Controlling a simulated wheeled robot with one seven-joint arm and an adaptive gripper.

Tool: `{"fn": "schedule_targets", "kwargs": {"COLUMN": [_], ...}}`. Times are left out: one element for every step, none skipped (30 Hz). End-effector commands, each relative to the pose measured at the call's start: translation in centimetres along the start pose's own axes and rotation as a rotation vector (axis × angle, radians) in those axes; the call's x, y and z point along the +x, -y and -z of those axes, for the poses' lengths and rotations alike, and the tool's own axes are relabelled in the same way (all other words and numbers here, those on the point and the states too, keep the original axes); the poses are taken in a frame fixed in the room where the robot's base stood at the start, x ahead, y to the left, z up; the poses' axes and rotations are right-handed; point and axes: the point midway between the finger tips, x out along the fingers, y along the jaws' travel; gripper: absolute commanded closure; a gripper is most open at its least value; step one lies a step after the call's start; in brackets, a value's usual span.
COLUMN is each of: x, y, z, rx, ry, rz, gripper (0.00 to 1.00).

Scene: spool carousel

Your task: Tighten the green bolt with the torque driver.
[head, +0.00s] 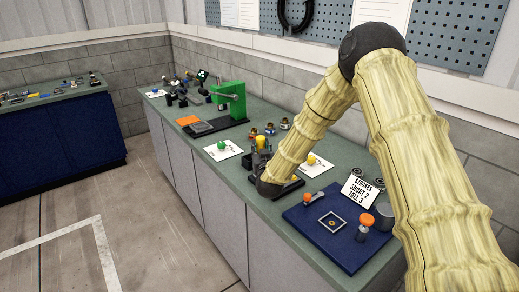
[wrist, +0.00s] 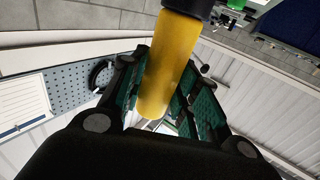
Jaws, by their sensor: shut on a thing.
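The torque driver has a yellow handle (wrist: 167,65), which lies between the teal-padded fingers of my gripper (wrist: 162,85) in the wrist view. A dark collar shows at the handle's upper end. In the head view the yellow handle (head: 261,142) stands up at my dark gripper (head: 258,160), above the bench. The driver's tip is hidden. The green bolt (head: 221,145) shows as a green round head on a white card, left of my gripper and apart from it. Its thread cannot be made out.
A yellow round head (head: 312,160) sits on another white card, right of my gripper. A green press (head: 230,98) stands farther back, with an orange block (head: 187,121) near it. A blue mat (head: 330,258) with orange-topped tools and a strokes sign (head: 360,191) lies nearer.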

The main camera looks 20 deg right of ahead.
Motion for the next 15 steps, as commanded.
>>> {"fn": "schedule_targets", "kwargs": {"x": [-0.12,-0.13,-0.13,-0.13,-0.14,-0.14,-0.14,-0.15,-0.15,-0.15,-0.15,-0.16,-0.16,-0.15,-0.15], "y": [-0.04,-0.04,-0.05,-0.05,-0.05,-0.05,-0.05,-0.05,-0.05,-0.05,-0.05,-0.05,-0.05,-0.05,-0.04], "z": [-0.34,-0.35,-0.37,-0.37,-0.38,-0.39,-0.39,-0.40,-0.41,-0.42,-0.41,-0.38,-0.33,-0.26,-0.11], "rx": [-0.001,-0.001,-0.001,-0.001,-0.001,-0.001,-0.001,-0.001,-0.001,-0.001,-0.001,-0.001,-0.001,-0.001,-0.001], "ry": [0.006,0.006,0.006,0.007,0.007,0.007,0.007,0.007,0.007,0.007,0.007,0.007,0.007,0.007,0.007], "rz": [0.000,0.000,0.000,0.000,0.000,0.000,0.000,0.000,0.000,0.000,0.000,0.000,0.000,0.000,0.000], "gripper": [0.90,0.90,0.90,0.90,0.90,0.90,0.90,0.90,0.90,0.90,0.90,0.90,0.90,0.90,0.90]}}
